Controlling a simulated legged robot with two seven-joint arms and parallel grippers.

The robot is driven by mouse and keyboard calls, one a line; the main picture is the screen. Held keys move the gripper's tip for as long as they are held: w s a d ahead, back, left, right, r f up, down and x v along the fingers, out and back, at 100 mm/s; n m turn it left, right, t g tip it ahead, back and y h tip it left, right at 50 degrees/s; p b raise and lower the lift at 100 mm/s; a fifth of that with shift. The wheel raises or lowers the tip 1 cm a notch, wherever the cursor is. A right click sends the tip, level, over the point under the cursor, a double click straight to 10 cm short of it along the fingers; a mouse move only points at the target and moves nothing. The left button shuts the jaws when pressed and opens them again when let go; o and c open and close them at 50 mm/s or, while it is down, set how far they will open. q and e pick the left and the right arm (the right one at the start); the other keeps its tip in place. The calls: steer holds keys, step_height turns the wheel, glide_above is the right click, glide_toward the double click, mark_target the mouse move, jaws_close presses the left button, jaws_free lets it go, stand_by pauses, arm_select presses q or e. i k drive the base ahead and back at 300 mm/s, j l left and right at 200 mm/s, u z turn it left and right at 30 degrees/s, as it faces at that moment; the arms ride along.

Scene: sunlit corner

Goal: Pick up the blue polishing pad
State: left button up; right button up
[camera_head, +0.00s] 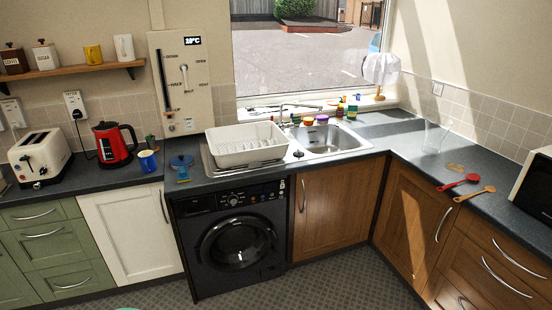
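A blue round item (181,160) lies on the dark worktop left of the white dish rack. It may be the blue polishing pad, but it is too small to be sure. A small light-blue and yellowish piece (184,174) is just in front of it, near the worktop's front edge. Neither of my grippers is in view.
A blue mug (147,162) stands left of the blue item, with a red kettle (114,145) and a cream toaster (40,158) further left. The white dish rack (246,144) and sink (325,139) are to the right. A black washing machine (232,240) is below.

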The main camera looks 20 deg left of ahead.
mark_target(184, 176)
steer(key=u, duration=1.25)
